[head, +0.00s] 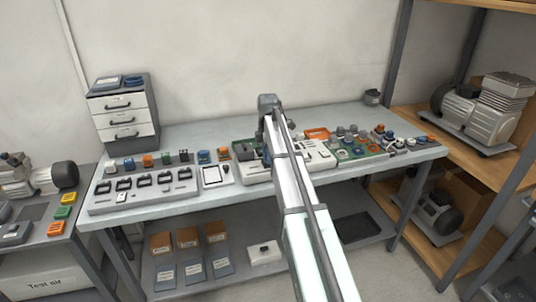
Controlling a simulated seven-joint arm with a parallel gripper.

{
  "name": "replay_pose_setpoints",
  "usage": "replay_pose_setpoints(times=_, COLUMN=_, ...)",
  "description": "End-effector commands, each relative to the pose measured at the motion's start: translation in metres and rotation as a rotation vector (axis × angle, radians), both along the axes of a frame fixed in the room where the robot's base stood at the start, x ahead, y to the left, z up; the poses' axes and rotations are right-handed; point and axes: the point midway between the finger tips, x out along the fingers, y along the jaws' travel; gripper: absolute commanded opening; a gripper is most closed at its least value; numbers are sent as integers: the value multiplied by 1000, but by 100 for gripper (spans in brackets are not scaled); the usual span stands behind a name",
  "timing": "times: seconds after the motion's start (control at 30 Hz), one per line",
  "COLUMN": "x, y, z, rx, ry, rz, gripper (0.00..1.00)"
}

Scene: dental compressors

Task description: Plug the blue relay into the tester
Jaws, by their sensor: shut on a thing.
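My gripper (265,152) is mostly hidden behind my arm, over the cream-coloured unit (242,174) at the middle of the bench. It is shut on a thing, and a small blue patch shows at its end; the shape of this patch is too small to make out. A small blue block (129,163), like a relay, stands in a row behind the long grey block with black-handled modules (145,191). A larger blue piece (204,157) stands right of that row. I cannot tell for sure which unit is the tester.
A drawer cabinet (124,118) stands at the bench's back left. A green board (360,150) with several small parts lies on the right, by an orange tray (316,134). A white pad (214,175) lies left of the cream unit. The back strip of the bench (215,133) is clear.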

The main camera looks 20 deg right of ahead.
Motion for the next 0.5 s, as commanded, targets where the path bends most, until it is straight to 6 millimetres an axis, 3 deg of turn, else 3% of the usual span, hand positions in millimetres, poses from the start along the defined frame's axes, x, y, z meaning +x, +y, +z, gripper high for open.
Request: replay_pose_setpoints(times=0.5, x=0, y=0, z=-8, rx=0, ry=0, rz=0, gripper=6)
